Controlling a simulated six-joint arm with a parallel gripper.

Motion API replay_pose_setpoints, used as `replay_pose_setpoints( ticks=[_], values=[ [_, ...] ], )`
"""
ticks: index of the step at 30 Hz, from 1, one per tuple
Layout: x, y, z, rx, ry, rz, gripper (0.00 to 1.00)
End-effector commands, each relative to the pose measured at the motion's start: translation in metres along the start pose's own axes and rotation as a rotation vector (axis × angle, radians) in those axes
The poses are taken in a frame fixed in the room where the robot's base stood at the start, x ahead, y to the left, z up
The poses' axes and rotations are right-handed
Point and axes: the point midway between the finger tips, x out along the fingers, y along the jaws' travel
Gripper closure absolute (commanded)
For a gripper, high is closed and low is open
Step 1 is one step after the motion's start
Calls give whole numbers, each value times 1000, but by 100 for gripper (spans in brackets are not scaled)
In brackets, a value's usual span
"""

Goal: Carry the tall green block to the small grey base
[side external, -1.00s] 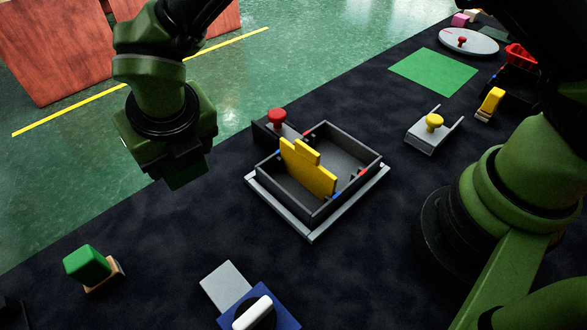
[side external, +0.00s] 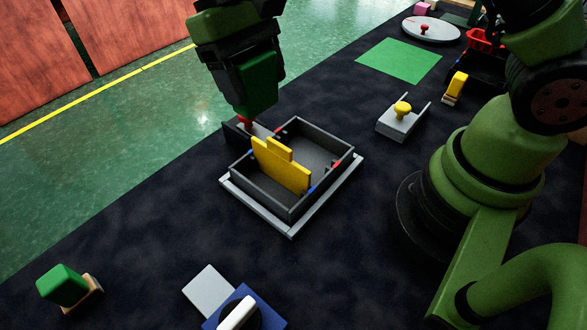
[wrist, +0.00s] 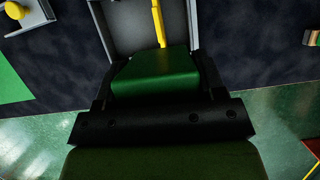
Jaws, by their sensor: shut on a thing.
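My gripper (side external: 255,72) is shut on a green block (side external: 262,88), above the far left edge of the dark box (side external: 340,138). The block hides part of the red knob (side external: 246,124) in the side view. In the wrist view, the block (wrist: 155,72) sits between the fingers, with the box (wrist: 120,28) beyond it. Another green block (side external: 62,285) stands on a wooden piece at the lower left. A light grey plate (side external: 208,284) lies beside a blue base (side external: 258,317) with a white handle. I cannot tell which piece is the small grey base.
The box contains a yellow stepped piece (side external: 282,167). A grey holder with a yellow knob (side external: 402,112) stands to its right. A green mat (side external: 400,61), round disc (side external: 431,29) and red basket (side external: 484,40) lie further back.

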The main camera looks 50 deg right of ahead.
Motion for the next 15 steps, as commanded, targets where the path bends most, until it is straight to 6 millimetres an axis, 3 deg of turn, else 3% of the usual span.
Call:
replay_pose_setpoints(
  ticks=[9,15],
  values=[
    [-11,30,33,937,6,-392,66],
    [-14,36,44,1303,5,-542,66]
  ],
)
